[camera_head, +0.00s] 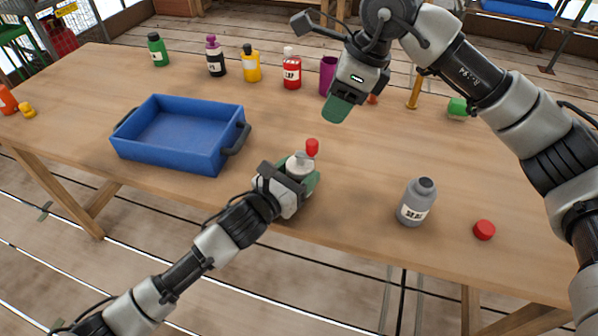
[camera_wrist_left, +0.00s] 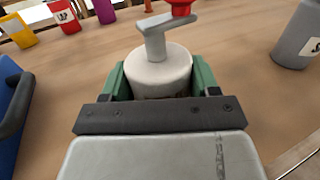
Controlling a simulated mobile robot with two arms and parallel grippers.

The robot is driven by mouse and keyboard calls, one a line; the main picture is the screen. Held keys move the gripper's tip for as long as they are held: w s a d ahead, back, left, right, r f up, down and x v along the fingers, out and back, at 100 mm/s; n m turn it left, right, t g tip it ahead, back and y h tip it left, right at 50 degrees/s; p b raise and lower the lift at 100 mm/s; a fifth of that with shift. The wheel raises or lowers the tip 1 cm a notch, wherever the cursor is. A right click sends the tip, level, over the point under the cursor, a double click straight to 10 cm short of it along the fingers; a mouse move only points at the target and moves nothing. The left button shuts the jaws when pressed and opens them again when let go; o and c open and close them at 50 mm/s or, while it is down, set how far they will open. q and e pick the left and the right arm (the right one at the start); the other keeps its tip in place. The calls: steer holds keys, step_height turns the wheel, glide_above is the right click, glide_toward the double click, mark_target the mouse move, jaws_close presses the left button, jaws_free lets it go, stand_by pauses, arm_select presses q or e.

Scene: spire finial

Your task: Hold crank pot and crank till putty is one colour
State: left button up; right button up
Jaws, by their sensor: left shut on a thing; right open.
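The crank pot (camera_head: 299,166) is a small pale pot with a crank and a red knob (camera_head: 312,147) on top. It stands upright near the table's front edge, and it also shows in the left wrist view (camera_wrist_left: 158,72). My left gripper (camera_head: 297,180) is shut on the pot, with a green finger on each side of it. The red knob sits above and right of the pot's centre. My right gripper (camera_head: 337,107) is open, above the table behind and right of the pot, apart from the knob. The putty is not visible inside the pot.
A blue tray (camera_head: 118,143) is left of the pot. A grey bottle (camera_head: 414,203) and a red lid (camera_head: 484,230) are to the right. A red bottle (camera_head: 291,70), a yellow bottle (camera_head: 251,65) and a purple cup (camera_head: 327,75) stand behind. Clear tabletop separates pot and grey bottle.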

steer(key=shift+a, duration=0.1)
steer(key=c, duration=0.5)
steer(key=shift+w+a+n, duration=0.1)
steer(key=shift+w+n, duration=0.05)
steer(key=shift+n, duration=0.55)
steer(key=shift+c, duration=1.1)
steer(key=n, duration=0.3)
steer(key=shift+w+a+f+h, duration=0.1)
steer(key=shift+w+a+h, duration=0.25)
steer(key=shift+a+h, duration=0.05)
jaws_close()
steer(key=w+a+f+n+t+h, duration=0.1)
steer(key=f+n, duration=0.5)
steer(key=n, duration=1.2)
steer(key=shift+w+a+f+n+t+h, duration=0.35)
steer(key=shift+w+a+h, duration=0.55)
steer(key=shift+w+a, duration=0.3)
steer(key=shift+s+f, duration=0.1)
steer(key=shift+f, duration=0.1)
steer(key=shift+s+x, duration=0.15)
steer(key=shift+x, duration=0.5)
steer(key=shift+s+x, duration=0.1)
steer(key=shift+x, duration=0.5)
